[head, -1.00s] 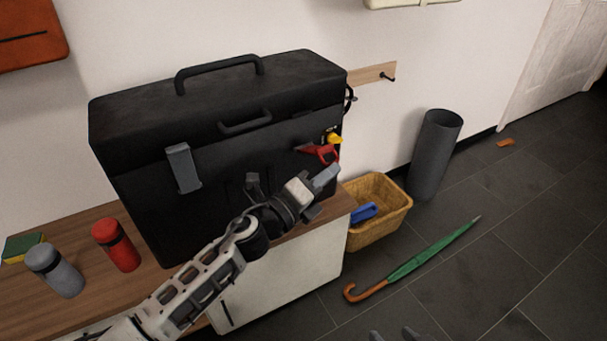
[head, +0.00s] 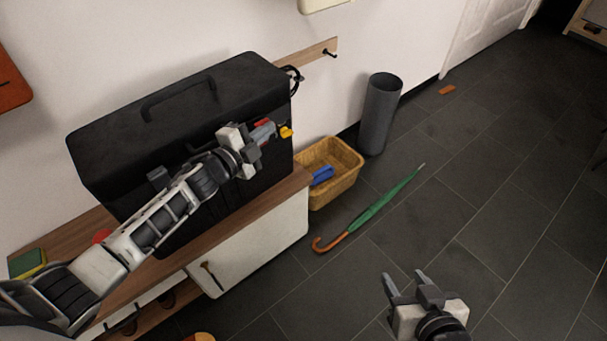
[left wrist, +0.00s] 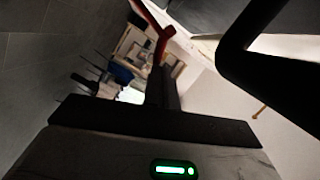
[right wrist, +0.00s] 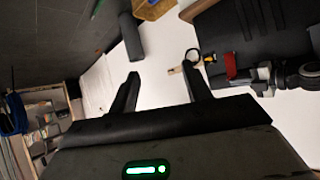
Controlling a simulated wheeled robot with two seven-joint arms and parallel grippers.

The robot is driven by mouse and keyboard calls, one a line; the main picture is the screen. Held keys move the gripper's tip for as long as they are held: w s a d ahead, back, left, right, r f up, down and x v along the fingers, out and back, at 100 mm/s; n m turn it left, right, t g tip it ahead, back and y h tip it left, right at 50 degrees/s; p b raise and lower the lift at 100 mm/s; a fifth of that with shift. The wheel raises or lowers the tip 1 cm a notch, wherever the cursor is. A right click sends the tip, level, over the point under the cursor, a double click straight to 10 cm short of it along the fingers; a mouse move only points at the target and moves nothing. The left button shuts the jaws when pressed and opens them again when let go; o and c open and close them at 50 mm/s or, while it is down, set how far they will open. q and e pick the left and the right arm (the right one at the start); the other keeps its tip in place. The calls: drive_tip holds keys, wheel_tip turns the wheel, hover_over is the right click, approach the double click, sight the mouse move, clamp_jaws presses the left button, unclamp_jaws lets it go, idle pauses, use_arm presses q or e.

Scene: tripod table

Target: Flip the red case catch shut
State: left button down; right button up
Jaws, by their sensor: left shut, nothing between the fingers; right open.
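The black case (head: 105,150) stands on the wooden cabinet top. Its red catch (head: 262,123) is on the front near the right end, partly hidden by my left gripper (head: 271,130). The left gripper is shut and empty, its tips right at the catch. In the left wrist view the red catch (left wrist: 164,36) shows as a forked piece just beyond the closed fingers (left wrist: 162,80); I cannot tell if they touch. The right wrist view also shows the catch (right wrist: 230,64), beside the yellow part. My right gripper (head: 405,277) is open and empty above the floor, well right of the case.
A yellow part (head: 287,132) sits beside the catch. A wicker basket (head: 345,190) with a blue item, a grey bin (head: 380,115) and a green umbrella (head: 380,205) are on the floor right of the cabinet (head: 255,250). The floor around my right gripper is clear.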

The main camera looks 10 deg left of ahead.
use_arm(q)
drive_tip(key=s+a+r+p, duration=0.1)
drive_tip(key=s+r, duration=0.1)
drive_tip(key=s, duration=0.9)
drive_tip(key=shift+s+a, duration=0.2)
drive_tip(key=shift+a, duration=0.2)
use_arm(e)
drive_tip(key=shift+s+r, duration=0.2)
drive_tip(key=shift+r, duration=0.35)
drive_tip(key=shift+s+d+f, duration=0.1)
drive_tip(key=shift+s+f, duration=0.05)
